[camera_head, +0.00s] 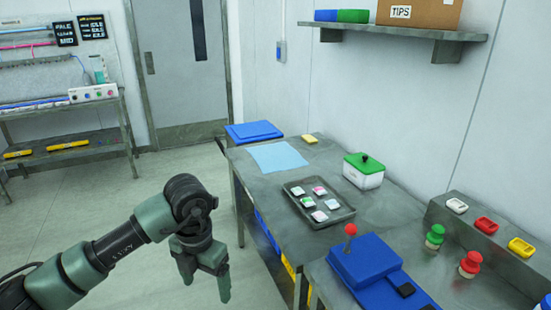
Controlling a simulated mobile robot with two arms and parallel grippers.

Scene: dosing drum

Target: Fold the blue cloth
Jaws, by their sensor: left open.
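The blue cloth (277,157) is pale blue and lies spread flat and unfolded near the far left end of the grey metal table. My left gripper (207,290) hangs in the air left of the table's front edge, pointing down, with its two fingers apart and nothing between them. It is well short of the cloth and does not touch it. My right gripper does not show.
A dark tray (347,213) with several small packets lies near the cloth. A blue lidded bin (253,132) stands behind.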

